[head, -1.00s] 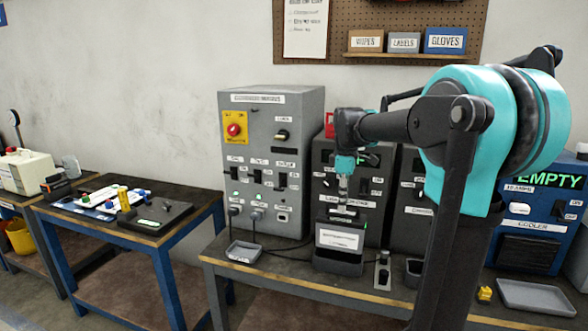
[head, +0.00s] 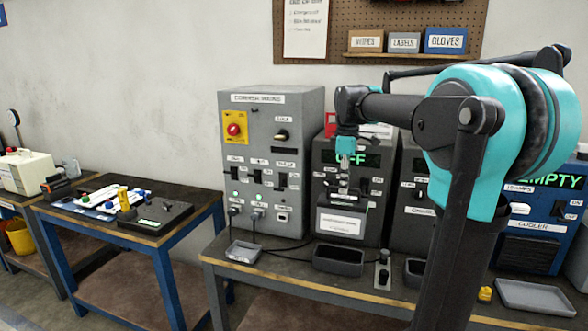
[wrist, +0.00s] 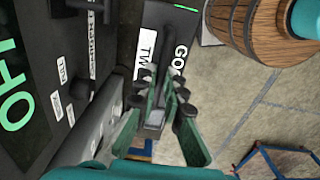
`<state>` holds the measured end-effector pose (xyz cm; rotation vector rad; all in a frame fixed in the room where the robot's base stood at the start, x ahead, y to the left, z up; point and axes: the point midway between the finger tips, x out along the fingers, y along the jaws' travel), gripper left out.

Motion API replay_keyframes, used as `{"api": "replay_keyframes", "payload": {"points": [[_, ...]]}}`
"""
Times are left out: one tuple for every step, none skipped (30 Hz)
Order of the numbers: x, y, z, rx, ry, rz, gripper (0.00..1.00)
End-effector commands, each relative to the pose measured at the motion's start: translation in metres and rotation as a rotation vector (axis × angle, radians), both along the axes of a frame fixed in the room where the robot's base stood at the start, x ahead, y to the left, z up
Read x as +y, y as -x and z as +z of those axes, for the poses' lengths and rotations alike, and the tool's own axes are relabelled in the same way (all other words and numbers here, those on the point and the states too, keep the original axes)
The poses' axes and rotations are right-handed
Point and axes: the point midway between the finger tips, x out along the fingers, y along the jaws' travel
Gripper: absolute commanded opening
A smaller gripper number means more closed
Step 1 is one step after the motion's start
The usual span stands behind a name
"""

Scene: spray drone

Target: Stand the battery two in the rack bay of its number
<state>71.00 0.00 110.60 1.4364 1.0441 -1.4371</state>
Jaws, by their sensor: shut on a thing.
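In the head view my gripper (head: 343,178) is shut on the handle of a dark battery (head: 340,224) with a white front label. In the wrist view my gripper (wrist: 164,96) reaches to the handle of the battery (wrist: 160,28), whose top label shows TW and GO, partly hidden. I cannot make out a numbered rack in either view.
A grey switch cabinet (head: 270,120) stands left of the charger. A second cradle (head: 413,268) and a blue cooler (head: 535,215) reading EMPTY stand right. A grey tray (head: 535,297) lies at the bench's front right. The left table (head: 95,228) carries several small items.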

Motion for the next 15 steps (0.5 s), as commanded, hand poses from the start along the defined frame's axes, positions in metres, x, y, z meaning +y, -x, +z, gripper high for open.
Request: {"api": "replay_keyframes", "payload": {"points": [[0.000,0.000,0.004,0.000,0.000,0.000,0.00],[0.000,0.000,0.006,0.000,0.000,0.000,0.00],[0.000,0.000,0.008,0.000,0.000,0.000,0.00],[0.000,0.000,0.010,0.000,0.000,0.000,0.00],[0.000,0.000,0.011,0.000,0.000,0.000,0.00],[0.000,0.000,0.013,0.000,0.000,0.000,0.00],[0.000,0.000,0.015,0.000,0.000,0.000,0.00],[0.000,0.000,0.017,0.000,0.000,0.000,0.00],[0.000,0.000,0.019,0.000,0.000,0.000,0.00],[0.000,0.000,0.021,0.000,0.000,0.000,0.00],[0.000,0.000,0.022,0.000,0.000,0.000,0.00],[0.000,0.000,0.025,0.000,0.000,0.000,0.00],[0.000,0.000,0.026,0.000,0.000,0.000,0.00],[0.000,0.000,0.028,0.000,0.000,0.000,0.00],[0.000,0.000,0.030,0.000,0.000,0.000,0.00]]}}
